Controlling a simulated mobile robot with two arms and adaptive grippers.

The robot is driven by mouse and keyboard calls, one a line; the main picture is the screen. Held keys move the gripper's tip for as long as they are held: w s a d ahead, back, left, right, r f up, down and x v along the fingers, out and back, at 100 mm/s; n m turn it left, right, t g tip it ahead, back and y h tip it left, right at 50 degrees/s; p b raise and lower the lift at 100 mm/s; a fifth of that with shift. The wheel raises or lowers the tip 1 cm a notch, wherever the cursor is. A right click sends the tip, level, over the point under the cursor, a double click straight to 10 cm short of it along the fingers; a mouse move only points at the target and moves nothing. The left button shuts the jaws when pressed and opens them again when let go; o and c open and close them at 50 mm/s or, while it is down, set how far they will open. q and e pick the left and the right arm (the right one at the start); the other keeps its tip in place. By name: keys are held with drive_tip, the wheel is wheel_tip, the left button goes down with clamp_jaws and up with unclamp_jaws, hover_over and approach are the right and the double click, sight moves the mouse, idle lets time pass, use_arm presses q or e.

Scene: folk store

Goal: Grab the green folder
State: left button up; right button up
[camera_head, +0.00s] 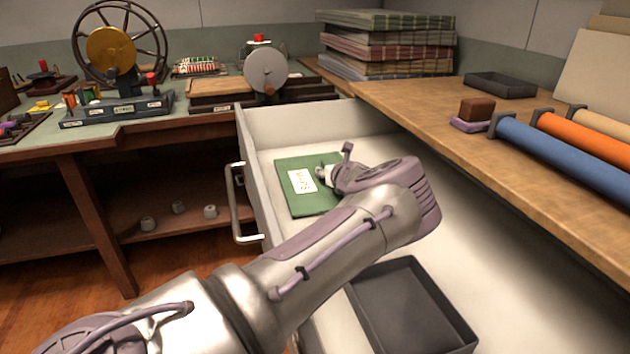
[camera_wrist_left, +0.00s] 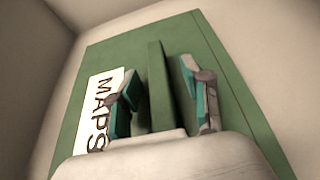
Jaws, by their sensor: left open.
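The green folder (camera_head: 307,202) lies flat in the back of an open white drawer (camera_head: 255,150). It has a white label reading MAPS. My left gripper (camera_head: 335,172) is over the folder's right part in the head view. In the left wrist view, the folder (camera_wrist_left: 215,85) fills most of the picture, with a raised green strip standing up from it. My left gripper (camera_wrist_left: 165,100) is open, with one finger on each side of this strip, and the strip appears apart from both fingers. My right gripper is not in view.
A dark open tray (camera_head: 415,305) sits in the drawer's front part. The drawer walls stand close around the folder. A wooden counter (camera_head: 420,105) with a blue roll (camera_head: 560,155) is at the right. A workbench with a spoked wheel (camera_head: 118,45) is at the left.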

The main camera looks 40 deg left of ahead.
use_arm(q)
drive_tip(key=shift+d+r, duration=0.2)
drive_tip(key=shift+s, duration=0.1)
drive_tip(key=shift+c, duration=0.5)
clamp_jaws()
